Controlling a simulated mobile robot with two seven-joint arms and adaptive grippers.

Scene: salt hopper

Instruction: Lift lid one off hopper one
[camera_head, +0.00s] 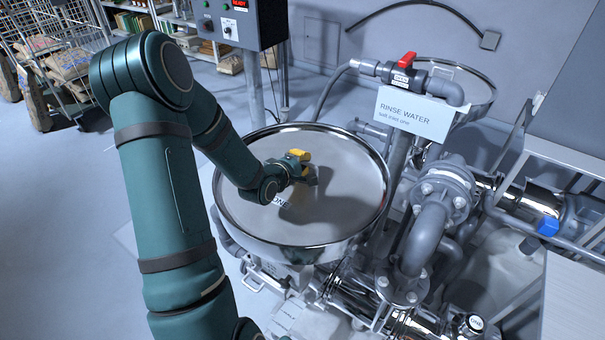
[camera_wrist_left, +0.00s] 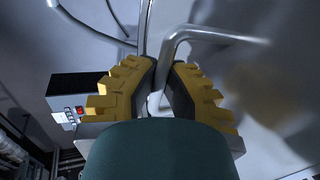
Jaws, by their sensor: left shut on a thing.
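Lid one (camera_head: 335,205) is a round, shiny metal lid marked ONE, and it lies across the top of hopper one (camera_head: 232,228), inside the bright rim. I see no clear gap between lid and rim. My left gripper (camera_head: 309,170) is over the middle of the lid, with yellow fingers. In the left wrist view, the yellow fingers (camera_wrist_left: 163,85) are shut on the lid's bent grey handle (camera_wrist_left: 190,38). The grip partly hides the handle in the head view. My right gripper is in neither view.
The rinse water sign (camera_head: 415,112) and a red-handled valve (camera_head: 405,60) stand at the hopper's back right. Thick pipes (camera_head: 432,230) crowd its right side. A control box (camera_head: 240,22) stands behind. Open floor lies to the left, before a wire cage trolley (camera_head: 60,45).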

